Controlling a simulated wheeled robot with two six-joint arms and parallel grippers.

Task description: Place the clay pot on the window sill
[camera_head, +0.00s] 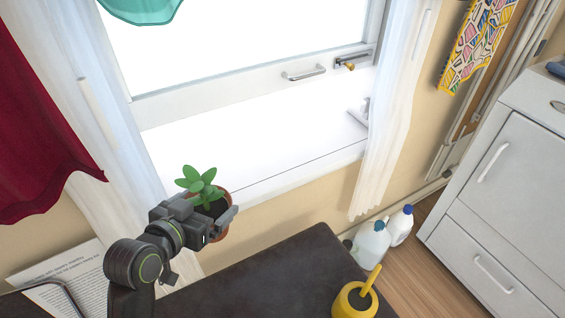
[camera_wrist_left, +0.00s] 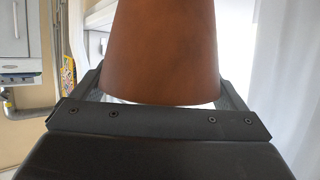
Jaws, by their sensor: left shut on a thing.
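The clay pot (camera_head: 223,227) is reddish brown and holds dark soil and a green leafy plant (camera_head: 200,182). My left gripper (camera_head: 226,215) is shut on the pot, which appears roughly upright. In the left wrist view the pot (camera_wrist_left: 162,50) fills the middle between the fingers (camera_wrist_left: 160,90). The white window sill (camera_head: 255,147) lies beyond the pot, up and to the right in the head view. The pot is in front of the sill's near left end; its base is hidden by the gripper. My right gripper is not in view.
A dark tabletop (camera_head: 285,280) lies below, with a yellow pot (camera_head: 356,301) on it. White curtains (camera_head: 392,110) hang at both sides of the window. The visible sill surface is mostly clear, with a window latch (camera_head: 359,117) at its right end.

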